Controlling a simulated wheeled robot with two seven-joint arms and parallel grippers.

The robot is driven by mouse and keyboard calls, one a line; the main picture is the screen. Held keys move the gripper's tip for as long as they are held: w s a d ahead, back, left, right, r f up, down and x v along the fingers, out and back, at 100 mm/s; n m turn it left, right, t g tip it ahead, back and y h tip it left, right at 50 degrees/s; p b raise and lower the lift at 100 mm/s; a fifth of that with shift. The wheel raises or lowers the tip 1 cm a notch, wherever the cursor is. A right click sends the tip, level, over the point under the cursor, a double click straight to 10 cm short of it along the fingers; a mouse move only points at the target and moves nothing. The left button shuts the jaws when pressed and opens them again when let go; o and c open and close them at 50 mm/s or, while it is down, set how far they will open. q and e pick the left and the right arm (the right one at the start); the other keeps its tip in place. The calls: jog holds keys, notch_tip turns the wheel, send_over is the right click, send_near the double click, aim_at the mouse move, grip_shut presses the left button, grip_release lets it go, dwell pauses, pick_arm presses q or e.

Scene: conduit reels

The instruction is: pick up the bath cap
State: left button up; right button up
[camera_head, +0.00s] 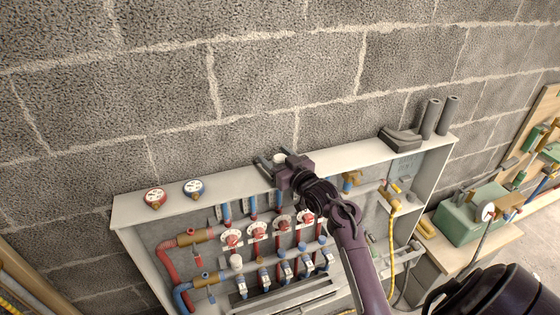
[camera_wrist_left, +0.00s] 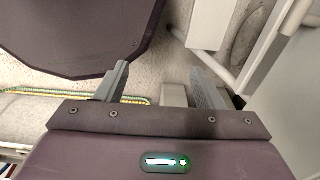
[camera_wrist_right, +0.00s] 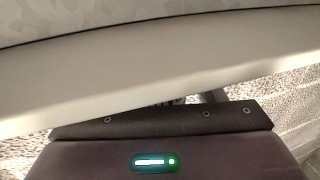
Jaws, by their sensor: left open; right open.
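My right gripper (camera_head: 270,163) is at the back of the white cabinet's top ledge, with its fingers apart. A small pale round thing (camera_head: 280,158) shows between or just beside its fingers; it may be the bath cap, but it is too small to be sure. In the right wrist view a broad pale slab (camera_wrist_right: 150,65) hides most of the fingers and whatever is between them. My left gripper (camera_wrist_left: 160,88) is open in the left wrist view, with bare floor and a small pale block beyond its fingers. It does not show in the head view.
The white cabinet (camera_head: 128,206) holds red and blue pipes and valves. Grey cylinders (camera_head: 432,118) stand at right. A green box (camera_head: 468,218) sits on the side bench. A block wall is behind.

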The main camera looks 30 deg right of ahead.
jog(key=c, duration=1)
jog(key=shift+c, duration=0.2)
